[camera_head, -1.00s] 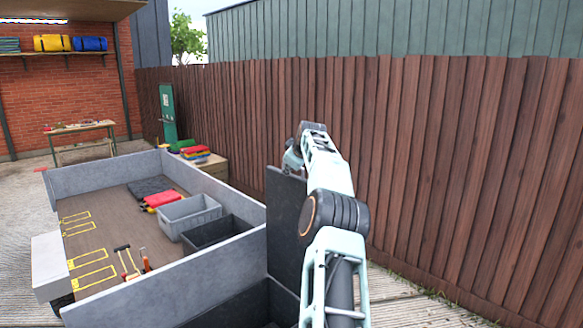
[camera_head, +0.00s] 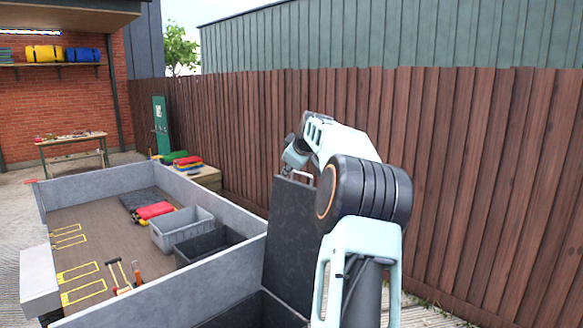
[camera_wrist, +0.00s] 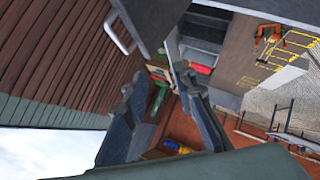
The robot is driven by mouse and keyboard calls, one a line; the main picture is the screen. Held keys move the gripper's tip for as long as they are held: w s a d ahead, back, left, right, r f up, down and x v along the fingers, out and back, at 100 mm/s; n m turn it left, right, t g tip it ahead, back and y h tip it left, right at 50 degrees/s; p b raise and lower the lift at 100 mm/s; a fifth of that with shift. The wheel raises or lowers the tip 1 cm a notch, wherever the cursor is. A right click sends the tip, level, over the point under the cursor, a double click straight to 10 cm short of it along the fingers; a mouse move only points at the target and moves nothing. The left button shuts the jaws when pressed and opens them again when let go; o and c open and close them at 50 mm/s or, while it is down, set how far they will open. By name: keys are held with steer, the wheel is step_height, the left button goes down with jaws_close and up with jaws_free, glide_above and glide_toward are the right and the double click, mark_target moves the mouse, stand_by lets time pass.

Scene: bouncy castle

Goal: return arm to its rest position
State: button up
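My arm (camera_head: 365,190) rises at the right of centre in the head view, bent at the elbow, with its far end pointing away over a dark upright panel. My gripper (camera_head: 292,158) is small and partly hidden there, near the panel's top edge. In the wrist view my gripper (camera_wrist: 160,82) shows two dark fingers spread apart with nothing between them. I cannot tell how far the gripper is from the panel.
The dark panel (camera_head: 290,235) has a pale handle (camera_head: 303,176). A grey-walled trailer bed (camera_head: 100,185) holds a grey crate (camera_head: 180,228), a black crate (camera_head: 212,246), a red item and tools. A wooden fence (camera_head: 470,180) runs along the right. A workbench (camera_head: 75,140) stands far left.

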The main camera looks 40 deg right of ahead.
steer(key=shift+s+a+r, duration=0.25)
steer(key=shift+s+r, duration=0.1)
steer(key=shift+s, duration=0.1)
stand_by(0.3)
